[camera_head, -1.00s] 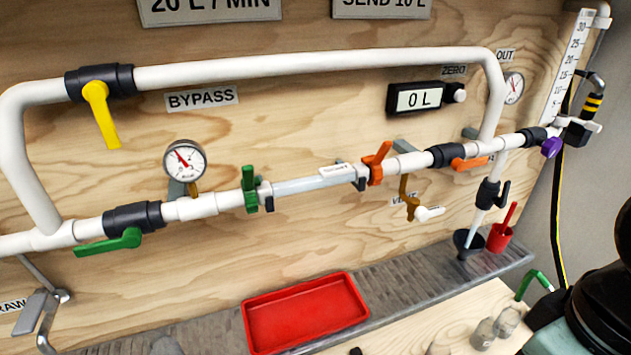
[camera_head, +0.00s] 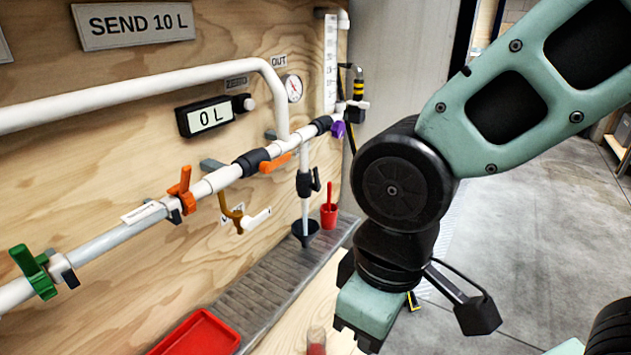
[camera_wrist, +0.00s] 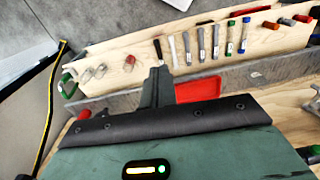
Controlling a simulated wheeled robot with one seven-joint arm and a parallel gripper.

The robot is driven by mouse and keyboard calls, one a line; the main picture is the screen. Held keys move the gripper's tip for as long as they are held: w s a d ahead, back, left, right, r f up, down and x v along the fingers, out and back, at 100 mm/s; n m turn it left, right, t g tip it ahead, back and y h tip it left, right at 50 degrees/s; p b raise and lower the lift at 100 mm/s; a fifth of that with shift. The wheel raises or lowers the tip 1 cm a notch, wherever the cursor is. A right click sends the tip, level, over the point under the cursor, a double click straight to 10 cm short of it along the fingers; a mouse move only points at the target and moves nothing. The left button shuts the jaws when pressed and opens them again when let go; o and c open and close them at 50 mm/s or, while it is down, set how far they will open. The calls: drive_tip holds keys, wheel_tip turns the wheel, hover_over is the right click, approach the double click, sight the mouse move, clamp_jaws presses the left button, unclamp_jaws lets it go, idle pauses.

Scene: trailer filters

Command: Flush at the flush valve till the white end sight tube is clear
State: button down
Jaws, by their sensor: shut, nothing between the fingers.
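The flush valve (camera_head: 307,182) is a black valve with a black handle on a short drop pipe near the right end of the white line. A pale tube (camera_head: 305,211), perhaps the white end sight tube, runs from it down into a black funnel (camera_head: 305,231). Whether it is clear is too small to tell. In the wrist view my gripper (camera_wrist: 157,75) is shut and empty, above the bench. In the head view the hand hangs right of and in front of the valve, apart from it; its fingertips do not show clearly there.
A red tray (camera_head: 200,335) is on the bench. A counter (camera_head: 209,116) reads 0 L. Orange (camera_head: 181,190), purple (camera_head: 338,129) and green (camera_head: 34,271) handles line the pipe. Markers (camera_wrist: 215,41) stand in a rack. Open floor lies right.

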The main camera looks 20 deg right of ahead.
drive_tip(key=c, duration=2.1)
unclamp_jaws()
drive_tip(key=shift+c, duration=0.2)
drive_tip(key=o, duration=0.6)
drive_tip(key=shift+w+f, duration=0.1)
drive_tip(key=shift+w, duration=0.15)
drive_tip(key=shift+c, duration=0.2)
drive_tip(key=shift+o, duration=1.2)
drive_tip(key=w+f+t+y+b, duration=0.1)
drive_tip(key=w+f+t+b, duration=0.1)
drive_tip(key=w, duration=0.8)
drive_tip(key=w+f+t+y+b, duration=0.1)
drive_tip(key=w+f+t+b, duration=0.1)
drive_tip(key=w, duration=0.7)
drive_tip(key=shift+w+d+f+t, duration=0.35)
drive_tip(key=shift+d+f+t, duration=0.05)
drive_tip(key=shift+f, duration=0.05)
drive_tip(key=n+t+y+b, duration=0.3)
drive_tip(key=t+y+b, duration=0.4)
drive_tip(key=t+y, duration=0.2)
approach(317, 175)
drive_tip(key=p+x, duration=0.2)
drive_tip(key=x, duration=0.8)
drive_tip(key=shift+w+a+f, duration=0.1)
drive_tip(key=shift+w, duration=0.2)
clamp_jaws()
